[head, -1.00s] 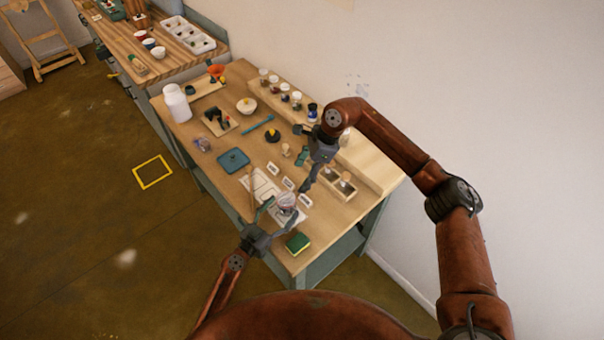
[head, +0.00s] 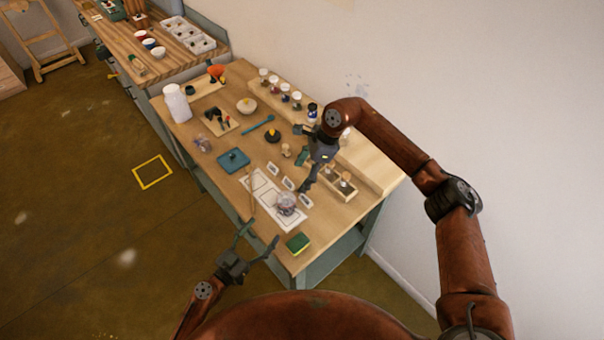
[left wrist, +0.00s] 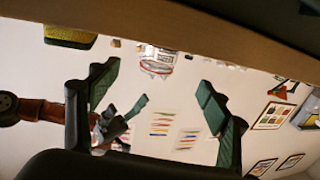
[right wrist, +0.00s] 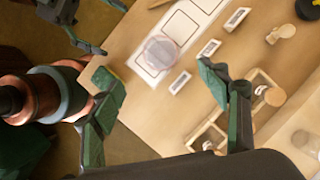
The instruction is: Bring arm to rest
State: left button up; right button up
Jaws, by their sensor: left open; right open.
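My left gripper (head: 257,243) is open and empty in the head view, just off the table's front left edge. In the left wrist view its two green-padded fingers (left wrist: 158,100) stand apart with nothing between them. My right gripper (head: 305,158) is open above the table near the wall side. In the right wrist view its fingers (right wrist: 160,105) are spread, with no object held. A glass jar (head: 286,203) stands on the white marked sheet (head: 260,187); it also shows in the right wrist view (right wrist: 161,52).
A green and yellow sponge (head: 298,242) lies at the table's near corner. The floor left of the table is clear.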

pick_arm(q)
jog(key=shift+s+a, duration=0.3)
jog(key=shift+s, duration=0.05)
dwell(0.3)
